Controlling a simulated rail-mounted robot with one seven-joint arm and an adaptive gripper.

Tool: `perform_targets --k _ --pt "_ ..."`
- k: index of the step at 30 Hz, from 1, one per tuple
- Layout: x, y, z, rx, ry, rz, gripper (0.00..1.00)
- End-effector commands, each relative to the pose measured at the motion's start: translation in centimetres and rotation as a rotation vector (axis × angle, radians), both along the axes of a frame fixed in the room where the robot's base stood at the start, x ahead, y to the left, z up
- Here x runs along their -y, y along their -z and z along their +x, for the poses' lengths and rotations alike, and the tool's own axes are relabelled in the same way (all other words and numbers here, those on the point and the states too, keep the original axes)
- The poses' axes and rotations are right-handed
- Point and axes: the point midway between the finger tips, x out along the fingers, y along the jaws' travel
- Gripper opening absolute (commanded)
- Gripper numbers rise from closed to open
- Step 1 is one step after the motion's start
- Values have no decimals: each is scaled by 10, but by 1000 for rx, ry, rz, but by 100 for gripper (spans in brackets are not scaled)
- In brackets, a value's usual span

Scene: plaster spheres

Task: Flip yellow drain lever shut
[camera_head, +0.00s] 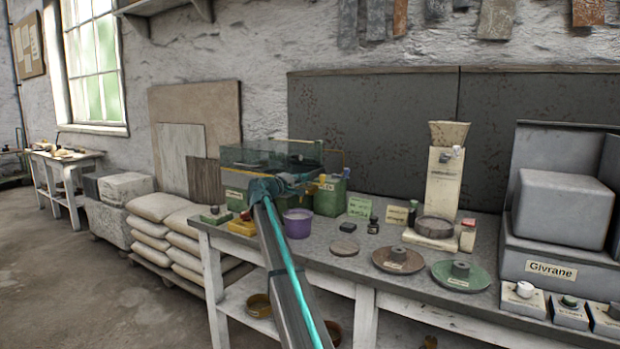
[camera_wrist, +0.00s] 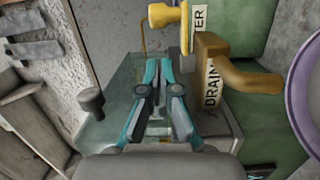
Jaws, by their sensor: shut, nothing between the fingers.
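The yellow drain lever (camera_wrist: 185,28), with a round yellow knob (camera_wrist: 165,15), shows at the top of the wrist view. My gripper (camera_wrist: 158,68) is shut and empty. In the wrist view its fingertips lie below and left of the knob, apart from it. In the head view the green tank (camera_head: 329,200) stands on the bench, and my arm hides much of the area by the lever.
A purple bucket (camera_head: 298,226) stands in front of the tank; its rim also shows in the wrist view (camera_wrist: 291,92). A clear tank (camera_head: 262,157) is behind my wrist.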

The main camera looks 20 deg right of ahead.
Motion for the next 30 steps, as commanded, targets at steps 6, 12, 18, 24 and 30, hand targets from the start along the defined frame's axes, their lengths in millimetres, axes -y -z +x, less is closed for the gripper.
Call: perform_targets --k 6,12,18,24,30 --pt "-27 0 -11 0 2 0 0" --pt "-34 1 -13 0 5 0 0" --pt "-34 1 -13 0 4 0 0" --pt "-31 0 -15 1 10 0 0" --pt "-46 22 -22 33 0 63 0"
